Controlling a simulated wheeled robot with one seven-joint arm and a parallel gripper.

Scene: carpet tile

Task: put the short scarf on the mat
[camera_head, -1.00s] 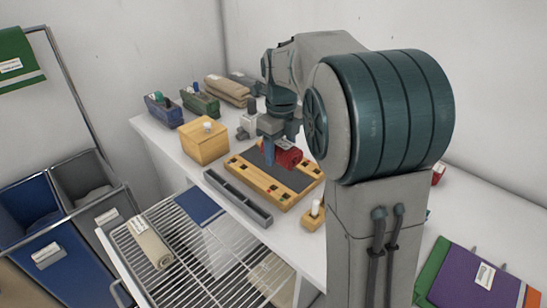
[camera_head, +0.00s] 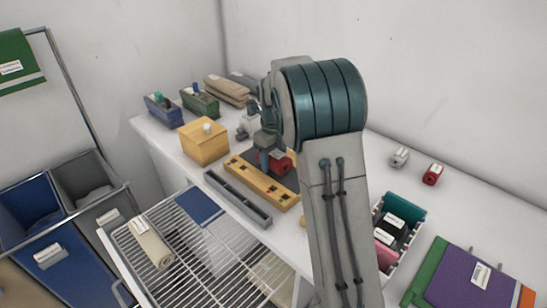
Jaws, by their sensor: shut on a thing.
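My gripper (camera_head: 267,160) is shut on a small red roll (camera_head: 282,164), which looks like the short scarf. The roll is over or on the right part of a dark grey mat (camera_head: 253,157) behind a wooden bar; I cannot tell whether it touches. My arm hides the right side of this area. Another small red piece (camera_head: 433,174) and a light grey one (camera_head: 399,157), both with pale labels, lie apart on the white table at the right.
A wooden bar with square holes (camera_head: 258,184) and a grey slotted tray (camera_head: 236,198) lie in front. A yellow wooden box (camera_head: 204,143) stands left. A white basket (camera_head: 399,256) holds folded cloths at right. A wire rack (camera_head: 180,262) is below the table.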

